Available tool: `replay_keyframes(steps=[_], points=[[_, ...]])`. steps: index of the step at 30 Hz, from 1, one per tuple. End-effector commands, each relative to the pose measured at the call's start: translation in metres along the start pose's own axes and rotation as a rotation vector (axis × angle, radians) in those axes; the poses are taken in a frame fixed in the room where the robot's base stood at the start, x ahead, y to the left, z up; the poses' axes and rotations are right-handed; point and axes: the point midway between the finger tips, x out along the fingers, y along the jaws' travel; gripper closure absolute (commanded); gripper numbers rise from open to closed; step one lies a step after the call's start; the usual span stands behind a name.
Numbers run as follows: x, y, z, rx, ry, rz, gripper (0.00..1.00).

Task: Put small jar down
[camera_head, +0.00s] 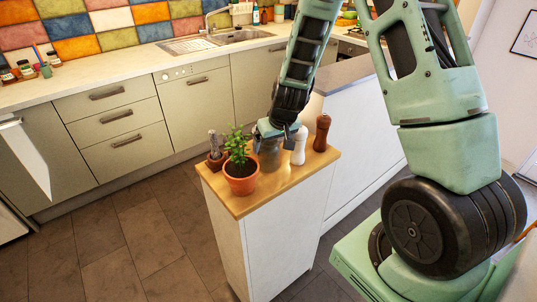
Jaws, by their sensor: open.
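A small greyish jar (268,159) stands on the wooden top of a narrow white cabinet (213,187), between a potted plant and a white shaker. My gripper (274,139) reaches down from above, right over the jar, and is open. The gripper hides the jar's upper part. I cannot tell whether a finger still touches the jar.
A green plant in a terracotta pot (241,182) and a small cactus pot (215,158) stand left of the jar. A white shaker (299,147) and a brown mill (321,133) stand close on its right. The front right of the wooden top is clear.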

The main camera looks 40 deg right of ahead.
Motion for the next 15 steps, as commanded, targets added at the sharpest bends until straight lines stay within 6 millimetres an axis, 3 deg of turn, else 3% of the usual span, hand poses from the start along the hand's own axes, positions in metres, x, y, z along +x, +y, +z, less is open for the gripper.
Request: replay_keyframes(steps=[15], points=[[0.049,-0.007,-0.001,-0.001,0.000,0.000,0.10]])
